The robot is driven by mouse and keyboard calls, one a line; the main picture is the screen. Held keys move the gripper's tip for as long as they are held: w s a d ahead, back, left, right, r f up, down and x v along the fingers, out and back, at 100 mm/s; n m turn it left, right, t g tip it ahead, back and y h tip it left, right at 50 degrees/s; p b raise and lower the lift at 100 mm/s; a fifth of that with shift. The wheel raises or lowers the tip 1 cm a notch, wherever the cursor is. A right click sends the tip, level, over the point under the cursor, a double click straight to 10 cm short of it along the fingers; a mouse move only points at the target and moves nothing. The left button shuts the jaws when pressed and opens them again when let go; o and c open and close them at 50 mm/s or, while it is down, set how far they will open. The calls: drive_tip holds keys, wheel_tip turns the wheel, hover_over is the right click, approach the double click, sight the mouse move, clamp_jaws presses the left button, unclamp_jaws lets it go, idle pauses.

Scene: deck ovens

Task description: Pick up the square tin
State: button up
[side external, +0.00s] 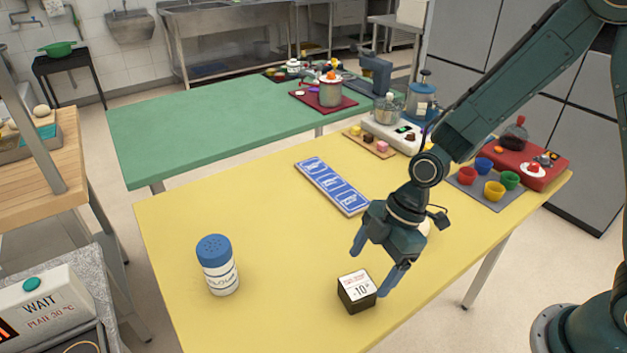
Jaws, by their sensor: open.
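The square tin (357,293) is a small dark box with a white label on top that carries red and black print. It sits upright on the yellow table (250,200), near its front edge. My gripper (372,264) points down just above and behind the tin. Its fingers are open and spread apart, one to the upper left of the tin and one close to its right side. Nothing is between the fingers that I can see. I cannot tell whether the right finger touches the tin.
A white shaker with a blue lid (217,265) stands to the left. A blue-and-white strip board (332,187) lies behind my gripper. Coloured cups (482,178) on a grey mat and a red board (521,162) are at the right rear. A pale round object is partly hidden behind my gripper.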

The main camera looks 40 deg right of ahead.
sight(359, 284)
drive_tip(key=shift+a+f, duration=0.15)
drive_tip(key=shift+f, duration=0.15)
drive_tip(key=shift+f, duration=0.1)
drive_tip(key=shift+x, duration=2.5)
drive_tip(key=shift+a, duration=0.1)
drive_tip(key=c, duration=1.2)
